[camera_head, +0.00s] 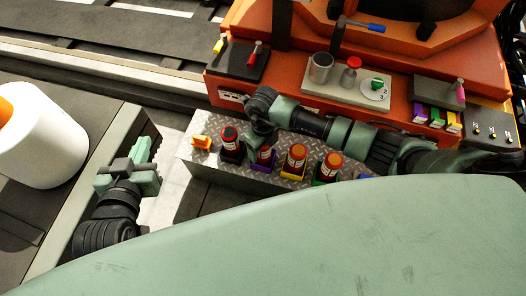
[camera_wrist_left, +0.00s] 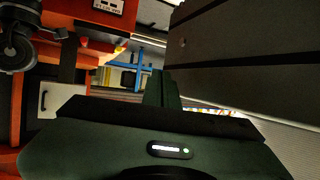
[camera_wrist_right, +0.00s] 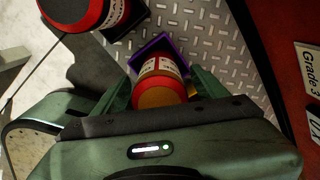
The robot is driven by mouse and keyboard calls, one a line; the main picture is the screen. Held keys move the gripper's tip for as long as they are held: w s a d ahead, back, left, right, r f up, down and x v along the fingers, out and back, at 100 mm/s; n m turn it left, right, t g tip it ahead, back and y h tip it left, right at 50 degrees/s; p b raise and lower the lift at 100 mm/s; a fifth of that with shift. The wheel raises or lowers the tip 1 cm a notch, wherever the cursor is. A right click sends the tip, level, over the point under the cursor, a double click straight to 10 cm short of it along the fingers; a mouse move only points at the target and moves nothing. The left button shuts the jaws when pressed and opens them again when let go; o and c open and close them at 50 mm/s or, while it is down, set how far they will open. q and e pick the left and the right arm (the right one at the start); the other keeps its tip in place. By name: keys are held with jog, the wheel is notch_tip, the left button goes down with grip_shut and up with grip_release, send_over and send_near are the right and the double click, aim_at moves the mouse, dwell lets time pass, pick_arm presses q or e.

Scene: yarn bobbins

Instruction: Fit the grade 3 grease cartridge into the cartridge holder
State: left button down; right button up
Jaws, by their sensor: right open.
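Several red grease cartridges stand in coloured holders on a diamond-plate step (camera_head: 215,163) in the head view. My right gripper (camera_head: 262,140) is over the second one from the left (camera_head: 265,156), which sits in a purple holder. In the right wrist view this cartridge (camera_wrist_right: 160,82) has an orange-brown top and stands between the open fingers (camera_wrist_right: 162,92); contact cannot be told. A sign reading "Grade-3" (camera_wrist_right: 310,72) shows at the right there. Cartridge grades are not readable. A metal cup (camera_head: 320,67) stands on a grey panel; I cannot tell whether it is the cartridge holder. My left gripper (camera_head: 142,160) is shut and empty, away from the cartridges.
The orange machine (camera_head: 300,103) rises behind the step. Its grey panel (camera_head: 330,97) carries a red-capped part (camera_head: 350,72) and a dial with a green knob (camera_head: 376,88). A neighbouring black-topped cartridge (camera_wrist_right: 75,10) is close to my right gripper. A white roll (camera_head: 40,135) lies far left.

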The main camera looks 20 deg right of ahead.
grip_shut()
jog(key=shift+r, duration=0.15)
